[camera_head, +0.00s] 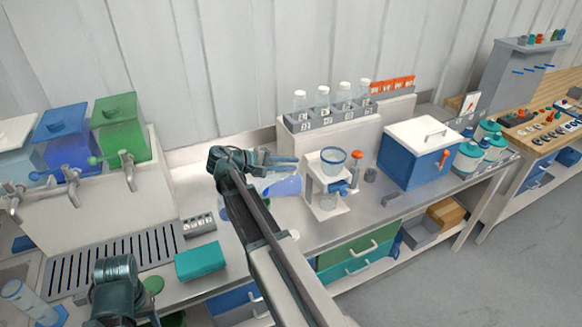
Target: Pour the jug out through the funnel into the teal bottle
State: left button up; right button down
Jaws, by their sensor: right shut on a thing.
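My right gripper (284,164) reaches over the middle of the bench and is shut on a clear vessel with bluish-violet liquid (286,186), which looks like the jug. The vessel is tilted and partly hidden by my gripper and arm. Just right of it, a clear blue-rimmed cup, which looks like the funnel (333,163), sits in a white stand with a blue valve. I cannot make out the teal bottle for certain; a bluish round shape (226,208) shows partly behind my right arm. My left gripper (118,285) is low at the left; its fingers do not show clearly.
Capped bottles (343,95) stand on a raised shelf behind. A blue cooler box (415,152) and teal-lidded jars (468,158) stand to the right. Tanks with taps (120,130), a drain grille (110,264) and a teal box (200,261) are at the left.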

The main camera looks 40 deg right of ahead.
jog(key=shift+a+h+b, duration=0.25)
jog(key=shift+h+b, duration=0.05)
jog(key=shift+b, duration=0.1)
jog(key=shift+r, duration=0.15)
jog(key=shift+w+a, duration=0.1)
jog(key=shift+a, duration=0.05)
jog(key=shift+w+a+r+h+b, duration=0.15)
jog(key=shift+a+h+b, duration=0.35)
jog(key=shift+b, duration=0.05)
jog(key=shift+w+a+r+g+h+b, duration=0.1)
jog(key=shift+a+r+g+h+b, duration=0.05)
jog(key=shift+a+r+h+b, duration=0.3)
jog(key=shift+w+a+r+g+h+b, duration=0.1)
jog(key=shift+a+r+g+h+b, duration=0.1)
jog(key=shift+a, duration=0.35)
jog(key=shift+a, duration=0.1)
jog(key=shift+w+a+r+h+b, duration=0.15)
jog(key=shift+a+h+b, duration=0.3)
jog(key=shift+b, duration=0.35)
jog(key=shift+w+a+r+h+b, duration=0.1)
jog(key=shift+a+r+h+b, duration=0.3)
jog(key=shift+a+b, duration=0.15)
